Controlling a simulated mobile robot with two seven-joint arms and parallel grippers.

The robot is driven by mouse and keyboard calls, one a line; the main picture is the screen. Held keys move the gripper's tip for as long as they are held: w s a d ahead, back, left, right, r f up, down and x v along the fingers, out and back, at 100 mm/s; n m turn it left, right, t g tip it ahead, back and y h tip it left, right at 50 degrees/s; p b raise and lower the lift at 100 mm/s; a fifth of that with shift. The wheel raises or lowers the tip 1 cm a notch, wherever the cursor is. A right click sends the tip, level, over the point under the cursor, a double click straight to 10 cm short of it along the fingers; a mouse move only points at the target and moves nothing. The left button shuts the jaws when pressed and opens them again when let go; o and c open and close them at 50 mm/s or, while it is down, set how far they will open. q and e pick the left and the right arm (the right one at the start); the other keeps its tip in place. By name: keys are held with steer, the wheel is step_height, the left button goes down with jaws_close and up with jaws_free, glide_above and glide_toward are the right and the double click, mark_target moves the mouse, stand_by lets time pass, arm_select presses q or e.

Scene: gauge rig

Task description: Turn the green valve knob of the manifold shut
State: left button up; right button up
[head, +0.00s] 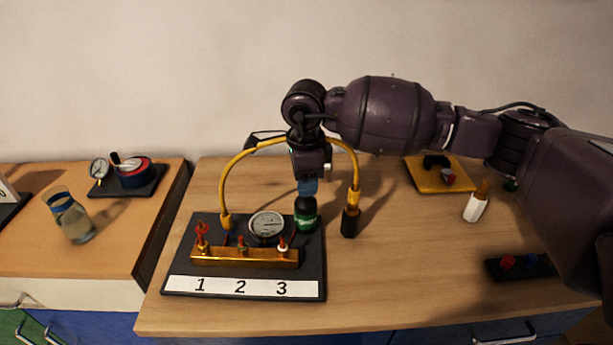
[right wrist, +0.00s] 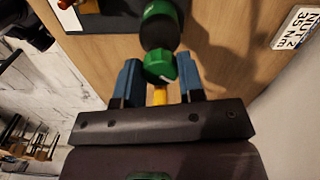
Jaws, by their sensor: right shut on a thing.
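The manifold's dark base plate (head: 190,268) lies on the table, with a brass block (head: 245,257), a round gauge (head: 267,225) and a strip numbered 1, 2, 3. A black and green cylinder (head: 306,217) stands at its back right corner. My right gripper (head: 307,187) points down directly above that cylinder. The black and green cylinder (right wrist: 160,30) lies in line beyond the knob. The fingers hide the knob in the head view. My left gripper is out of view.
A yellow hose (head: 235,172) arches from the manifold behind my gripper to a black end (head: 350,222). A yellow tray (head: 425,181), a white bottle (head: 474,209) and a dark plate (head: 525,272) stand right. A glass (head: 72,220) is on the left table.

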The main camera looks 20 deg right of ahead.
steer(key=shift+r+m+p, duration=0.2)
steer(key=shift+m+p, duration=0.1)
steer(key=shift+m, duration=0.7)
steer(key=shift+m+p, duration=0.35)
steer(key=shift+m, duration=0.95)
steer(key=m+p, duration=0.1)
steer(key=m, duration=0.3)
steer(key=shift+f+p, duration=0.1)
steer(key=shift+p, duration=0.3)
steer(key=shift+m, duration=0.9)
steer(key=shift+m+p, duration=0.3)
steer(key=shift+p, duration=0.05)
